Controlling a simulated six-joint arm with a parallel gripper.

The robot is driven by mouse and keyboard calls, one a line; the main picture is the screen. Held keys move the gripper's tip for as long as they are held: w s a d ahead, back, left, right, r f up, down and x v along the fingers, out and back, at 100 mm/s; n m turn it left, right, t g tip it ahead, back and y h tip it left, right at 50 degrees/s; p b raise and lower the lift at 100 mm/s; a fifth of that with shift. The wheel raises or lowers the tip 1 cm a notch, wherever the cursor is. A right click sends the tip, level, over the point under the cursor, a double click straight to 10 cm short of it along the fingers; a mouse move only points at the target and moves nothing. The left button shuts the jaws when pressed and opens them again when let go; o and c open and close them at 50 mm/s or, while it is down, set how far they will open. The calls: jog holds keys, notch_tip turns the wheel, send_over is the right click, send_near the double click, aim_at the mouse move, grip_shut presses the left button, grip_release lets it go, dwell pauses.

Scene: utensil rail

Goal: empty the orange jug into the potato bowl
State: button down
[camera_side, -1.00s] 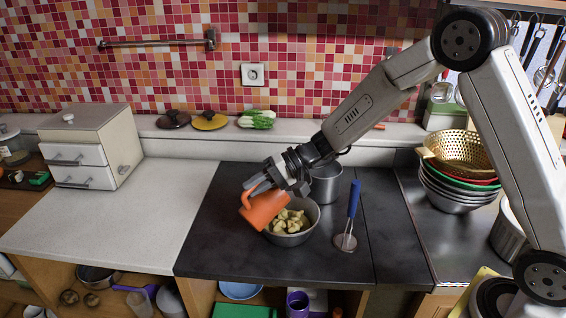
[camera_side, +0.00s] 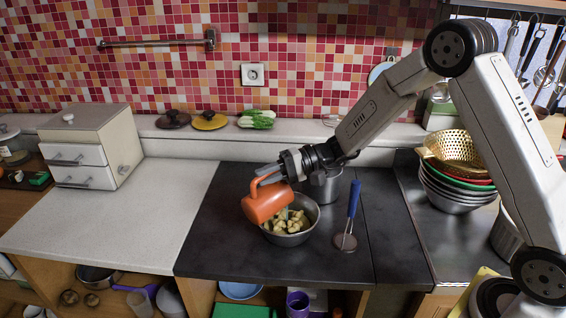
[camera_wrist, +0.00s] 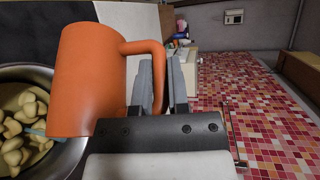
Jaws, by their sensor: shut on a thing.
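The orange jug (camera_side: 265,204) is held tipped on its side above the left part of the metal potato bowl (camera_side: 311,227). My gripper (camera_side: 271,174) is shut on the jug's handle. The wrist view shows the handle between the fingers (camera_wrist: 160,85) and the orange jug body (camera_wrist: 88,80) to their left. Pale yellow potato chunks (camera_side: 288,223) lie in the bowl; they also show in the wrist view (camera_wrist: 14,140). A pale bluish streak (camera_wrist: 36,130) shows between the jug's lip and the potatoes, perhaps liquid. The inside of the jug is hidden.
A metal pot (camera_side: 326,187) stands close behind the bowl, partly behind my gripper. A blue-handled masher (camera_side: 352,208) stands at the right. Stacked bowls with a gold colander (camera_side: 458,153) are farther right.

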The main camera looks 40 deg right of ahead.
aim_at(250, 203)
jog(key=shift+d+r+m+y, duration=0.15)
jog(key=shift+d+r+y, duration=0.1)
jog(key=shift+d+y, duration=0.2)
jog(key=shift+d+r+m+y, duration=0.2)
jog(key=shift+d+y, duration=0.15)
jog(key=shift+d, duration=0.2)
jog(key=shift+a, duration=0.15)
jog(key=shift+a+f+h, duration=0.35)
jog(key=shift+a+h, duration=0.45)
jog(key=shift+a, duration=0.05)
jog(key=shift+a+f+n+g+h, duration=0.15)
jog(key=shift+a+f+n+h, duration=0.25)
jog(key=shift+a+h, duration=0.15)
jog(key=shift+a+f+n+g+h, duration=0.15)
jog(key=shift+a+f+n+h, duration=0.15)
jog(key=shift+a+h, duration=0.2)
jog(key=shift+a+n+g+h, duration=0.3)
jog(key=shift+a+n+h, duration=0.15)
jog(key=shift+a+h, duration=1.1)
jog(key=shift+a+f+n+h, duration=0.2)
jog(key=shift+a+f+h, duration=0.15)
jog(key=shift+a+h, duration=0.45)
jog(key=shift+a+f+n+h, duration=0.2)
jog(key=shift+a+f+h, duration=0.1)
jog(key=shift+a+h, duration=0.55)
jog(key=shift+a+f+n+h, duration=0.2)
jog(key=shift+a+f+h, duration=0.15)
jog(key=shift+a+h, duration=0.45)
